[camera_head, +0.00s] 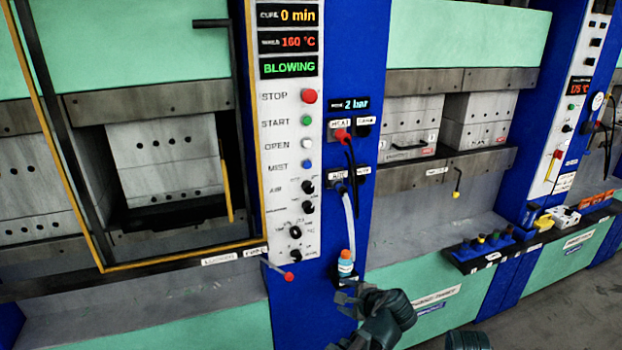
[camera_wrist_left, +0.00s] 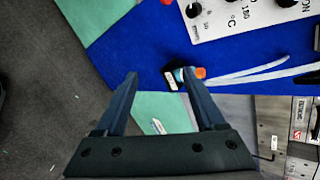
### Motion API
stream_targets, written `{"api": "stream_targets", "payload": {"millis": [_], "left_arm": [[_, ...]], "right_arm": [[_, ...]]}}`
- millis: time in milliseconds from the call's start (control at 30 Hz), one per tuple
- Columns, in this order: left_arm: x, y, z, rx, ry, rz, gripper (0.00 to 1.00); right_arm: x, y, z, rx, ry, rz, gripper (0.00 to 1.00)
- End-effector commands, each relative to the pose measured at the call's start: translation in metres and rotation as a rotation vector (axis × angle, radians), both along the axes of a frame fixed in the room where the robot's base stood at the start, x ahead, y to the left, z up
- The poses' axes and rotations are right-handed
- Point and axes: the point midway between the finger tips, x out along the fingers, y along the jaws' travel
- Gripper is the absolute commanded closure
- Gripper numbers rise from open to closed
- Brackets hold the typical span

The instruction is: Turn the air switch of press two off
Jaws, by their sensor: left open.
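The white control panel (camera_head: 291,130) of the middle press has a black knob beside the label AIR, the air switch (camera_head: 307,187), below the row of coloured buttons. Its pointer direction is too small to read, and I see no clear press number. My left gripper (camera_head: 348,296) is below and right of this panel, in front of the blue column, apart from the knob. In the left wrist view the left gripper (camera_wrist_left: 160,73) is open with nothing between its fingers. Black knobs on a white panel (camera_wrist_left: 238,22) show at the top there. My right gripper is not in view.
A red-tipped lever (camera_head: 289,275) sticks out below the panel. Red and black plugs (camera_head: 343,136) and cables are on the blue column. A black-framed, yellow-edged door (camera_head: 101,240) stands left.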

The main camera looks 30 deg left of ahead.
Motion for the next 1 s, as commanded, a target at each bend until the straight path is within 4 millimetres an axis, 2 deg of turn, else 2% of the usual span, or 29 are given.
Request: {"api": "stream_targets", "payload": {"millis": [33, 100, 200, 333, 500, 767, 1000], "left_arm": [[0.012, 0.023, 0.039, 0.147, 0.014, -0.070, 0.29], [0.026, 0.046, 0.077, 0.355, 0.056, -0.165, 0.29], [0.040, 0.067, 0.123, 0.615, 0.135, -0.268, 0.29], [0.052, 0.080, 0.163, 0.858, 0.236, -0.351, 0.29], [0.058, 0.084, 0.184, 1.003, 0.309, -0.396, 0.29], [0.064, 0.090, 0.185, 1.020, 0.319, -0.399, 0.29], [0.093, 0.122, 0.185, 1.017, 0.319, -0.395, 0.29]], "right_arm": [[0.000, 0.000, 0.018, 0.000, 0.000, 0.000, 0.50], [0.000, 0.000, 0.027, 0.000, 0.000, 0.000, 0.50], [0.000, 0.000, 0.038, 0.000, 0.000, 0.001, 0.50], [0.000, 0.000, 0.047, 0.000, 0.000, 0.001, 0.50], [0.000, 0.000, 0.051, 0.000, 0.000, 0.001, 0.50], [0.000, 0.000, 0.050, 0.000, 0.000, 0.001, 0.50], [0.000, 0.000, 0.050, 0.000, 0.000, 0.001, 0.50]]}}
